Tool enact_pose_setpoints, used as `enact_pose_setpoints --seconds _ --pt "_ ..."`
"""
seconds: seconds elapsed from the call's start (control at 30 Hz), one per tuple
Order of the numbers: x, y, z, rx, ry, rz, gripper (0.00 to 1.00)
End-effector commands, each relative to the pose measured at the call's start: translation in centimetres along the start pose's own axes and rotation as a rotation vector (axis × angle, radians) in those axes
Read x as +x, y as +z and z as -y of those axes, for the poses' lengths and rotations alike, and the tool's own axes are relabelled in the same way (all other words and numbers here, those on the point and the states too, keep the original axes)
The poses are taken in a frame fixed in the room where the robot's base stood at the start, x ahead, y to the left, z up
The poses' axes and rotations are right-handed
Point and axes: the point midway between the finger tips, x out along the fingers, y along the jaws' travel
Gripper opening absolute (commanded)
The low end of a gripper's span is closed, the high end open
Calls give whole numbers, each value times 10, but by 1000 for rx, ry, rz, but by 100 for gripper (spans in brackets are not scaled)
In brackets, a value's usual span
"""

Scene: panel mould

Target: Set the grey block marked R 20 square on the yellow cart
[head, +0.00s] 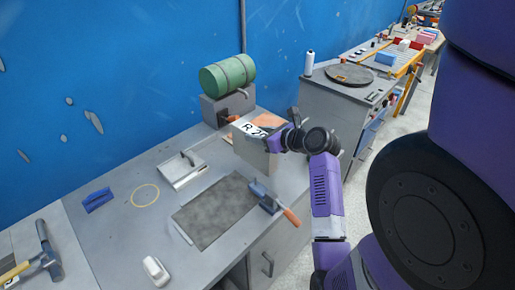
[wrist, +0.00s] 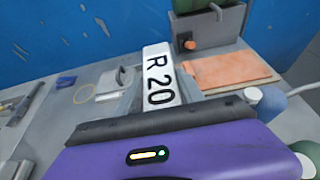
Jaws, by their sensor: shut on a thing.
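The grey block marked R 20 (head: 254,158) is in my gripper (head: 274,143), held at the back right of the grey bench. Its white label with black letters faces up; the label also shows in the wrist view (wrist: 158,78), just beyond my gripper (wrist: 155,108). My gripper is shut on the block. Whether the block's underside touches the bench cannot be told. No yellow cart is plainly seen; a yellow-edged surface (head: 407,66) stands far off at the upper right in the head view, and I cannot tell whether it is the cart.
A green cylinder (head: 228,74) rests on a grey box at the wall. A grey cabinet (head: 340,95) stands beyond.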

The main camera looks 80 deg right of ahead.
Motion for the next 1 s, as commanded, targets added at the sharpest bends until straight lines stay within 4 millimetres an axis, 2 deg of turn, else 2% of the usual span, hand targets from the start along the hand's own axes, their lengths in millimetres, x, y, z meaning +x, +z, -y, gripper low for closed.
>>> enact_pose_setpoints --seconds 0.33,0.6,1.0 --pt "9 -20 0 -1 1 5 0" --pt "22 -50 0 -1 0 5 0" --pt "24 -54 0 -2 0 6 0"
